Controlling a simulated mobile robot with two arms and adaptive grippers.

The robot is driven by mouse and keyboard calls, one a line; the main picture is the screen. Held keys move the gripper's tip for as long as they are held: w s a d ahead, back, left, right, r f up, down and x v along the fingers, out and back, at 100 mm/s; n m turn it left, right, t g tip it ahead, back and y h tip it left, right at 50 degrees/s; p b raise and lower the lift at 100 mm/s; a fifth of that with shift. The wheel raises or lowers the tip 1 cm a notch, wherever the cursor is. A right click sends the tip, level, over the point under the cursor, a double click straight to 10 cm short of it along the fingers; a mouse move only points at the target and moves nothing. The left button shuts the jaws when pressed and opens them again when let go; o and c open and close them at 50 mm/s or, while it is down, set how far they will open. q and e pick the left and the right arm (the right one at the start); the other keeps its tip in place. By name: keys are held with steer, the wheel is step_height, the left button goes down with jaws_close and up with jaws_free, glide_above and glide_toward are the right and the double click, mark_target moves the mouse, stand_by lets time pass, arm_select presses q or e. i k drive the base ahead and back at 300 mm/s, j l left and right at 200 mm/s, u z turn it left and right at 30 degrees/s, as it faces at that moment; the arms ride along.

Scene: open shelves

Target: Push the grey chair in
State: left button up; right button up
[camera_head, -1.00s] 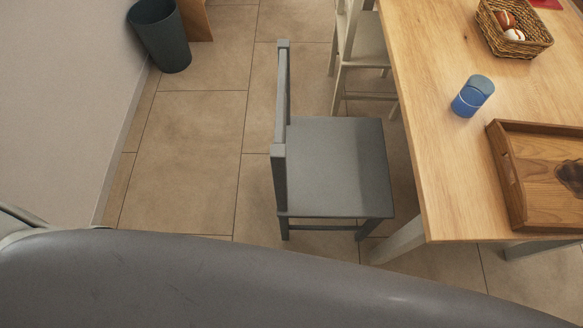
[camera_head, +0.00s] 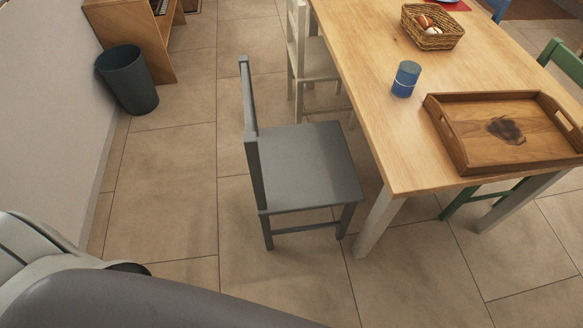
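The grey chair (camera_head: 305,162) stands on the tiled floor to the left of the wooden table (camera_head: 372,128). Its backrest (camera_head: 249,125) is on the left, away from the table, and its seat faces the table. The seat's right edge is close to the table's left edge, and the chair appears pulled out from under it. One of the table's pale legs (camera_head: 375,225) stands just right of the chair. Parts of my own body fill the lower left. Neither of my grippers shows in the head view.
A white chair (camera_head: 313,62) stands behind the grey one, and a green chair (camera_head: 566,62) is at the far right. A dark bin (camera_head: 128,82) stands by the left wall. The table bears a wooden tray (camera_head: 452,150), blue cup (camera_head: 405,80) and basket (camera_head: 432,38). Floor left of the grey chair is clear.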

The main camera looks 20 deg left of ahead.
mark_target(305, 166)
steer(key=j+z, duration=0.25)
steer(key=z, duration=0.15)
steer(key=i+j+z, duration=0.1)
steer(key=j+z, duration=0.45)
steer(key=z, duration=0.25)
steer(key=j+z, duration=0.4)
steer(key=k+l, duration=0.05)
steer(key=l, duration=0.05)
